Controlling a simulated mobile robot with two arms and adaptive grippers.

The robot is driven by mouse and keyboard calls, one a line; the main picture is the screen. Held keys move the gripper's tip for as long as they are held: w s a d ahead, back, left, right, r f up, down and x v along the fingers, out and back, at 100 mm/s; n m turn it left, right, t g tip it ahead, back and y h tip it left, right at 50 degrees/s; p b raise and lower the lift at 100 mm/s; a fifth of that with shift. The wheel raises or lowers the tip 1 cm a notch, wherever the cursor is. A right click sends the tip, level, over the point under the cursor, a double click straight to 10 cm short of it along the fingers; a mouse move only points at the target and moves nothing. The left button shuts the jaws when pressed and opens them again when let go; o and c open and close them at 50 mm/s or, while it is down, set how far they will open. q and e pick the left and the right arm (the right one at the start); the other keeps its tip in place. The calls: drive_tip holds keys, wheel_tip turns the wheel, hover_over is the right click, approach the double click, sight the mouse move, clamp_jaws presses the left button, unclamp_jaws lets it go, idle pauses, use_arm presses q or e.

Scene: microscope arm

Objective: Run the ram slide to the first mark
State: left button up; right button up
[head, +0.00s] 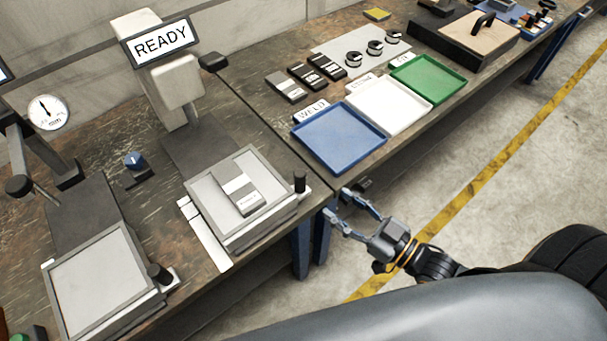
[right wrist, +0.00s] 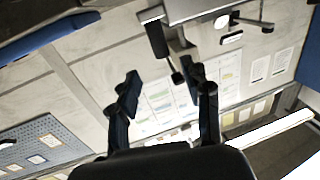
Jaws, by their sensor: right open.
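A slide (head: 212,193) with a raised grey frame sits on the bench below the column with the READY sign (head: 162,41). In the right wrist view a dark post (right wrist: 157,40), likely this handle, shows beyond the open fingers.
A second framed slide (head: 98,278) with its own black handle (head: 159,274) stands at left, below a dial gauge (head: 48,112). Blue (head: 338,138), white (head: 388,106) and green (head: 429,78) trays line the bench at right. The floor beside the bench is clear.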

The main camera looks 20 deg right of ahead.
sight(305, 182)
drive_tip(key=p+x, duration=0.1)
drive_tip(key=x, duration=1)
drive_tip(key=shift+w+a+p, duration=0.2)
drive_tip(key=shift+w+p, duration=0.05)
drive_tip(key=shift+p, duration=0.05)
drive_tip(key=shift+c, duration=0.2)
clamp_jaws()
